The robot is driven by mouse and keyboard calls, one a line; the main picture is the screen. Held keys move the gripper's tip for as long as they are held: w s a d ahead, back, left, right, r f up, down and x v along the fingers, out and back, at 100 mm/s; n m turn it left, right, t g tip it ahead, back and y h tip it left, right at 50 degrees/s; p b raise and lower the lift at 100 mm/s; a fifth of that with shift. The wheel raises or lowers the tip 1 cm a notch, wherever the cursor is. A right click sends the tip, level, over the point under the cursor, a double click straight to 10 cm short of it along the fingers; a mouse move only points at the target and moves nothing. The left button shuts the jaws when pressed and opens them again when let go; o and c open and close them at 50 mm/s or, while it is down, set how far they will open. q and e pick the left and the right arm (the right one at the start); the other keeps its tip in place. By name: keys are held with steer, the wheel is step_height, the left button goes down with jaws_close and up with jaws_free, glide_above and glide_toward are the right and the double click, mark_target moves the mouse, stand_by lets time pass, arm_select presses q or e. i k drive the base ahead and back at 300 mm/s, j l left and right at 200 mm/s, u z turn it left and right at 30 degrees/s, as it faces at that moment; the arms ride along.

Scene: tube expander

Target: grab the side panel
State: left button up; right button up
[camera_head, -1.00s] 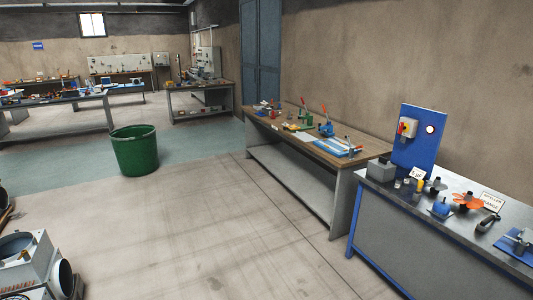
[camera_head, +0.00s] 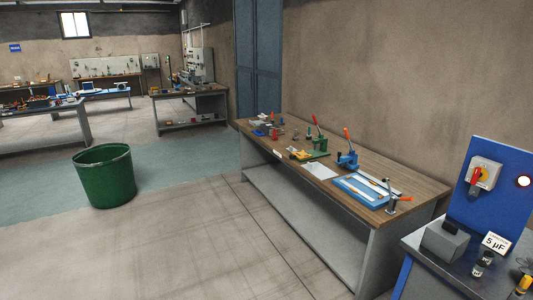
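I cannot tell which thing in view is the side panel. An upright blue panel (camera_head: 490,190) with a red and yellow switch stands on the metal bench at the right. A flat blue and white piece (camera_head: 362,191) lies on the wooden-topped workbench (camera_head: 420,191) in the middle right. Neither of my grippers is in view.
Blue and green lever tools (camera_head: 347,160) stand on the wooden bench. A grey box (camera_head: 445,239) and small parts sit on the metal bench (camera_head: 425,270). A green bin (camera_head: 105,177) stands on the floor at left. The floor in front is clear.

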mark_target(319, 171)
steer(key=i, duration=1.05)
steer(key=i+z, duration=0.1)
steer(key=i, duration=1)
steer(key=i+j+z, duration=0.1)
steer(key=i+z, duration=0.3)
steer(key=i+j+z, duration=0.2)
steer(key=z, duration=0.2)
steer(key=i+j+z, duration=0.6)
steer(key=z, duration=0.2)
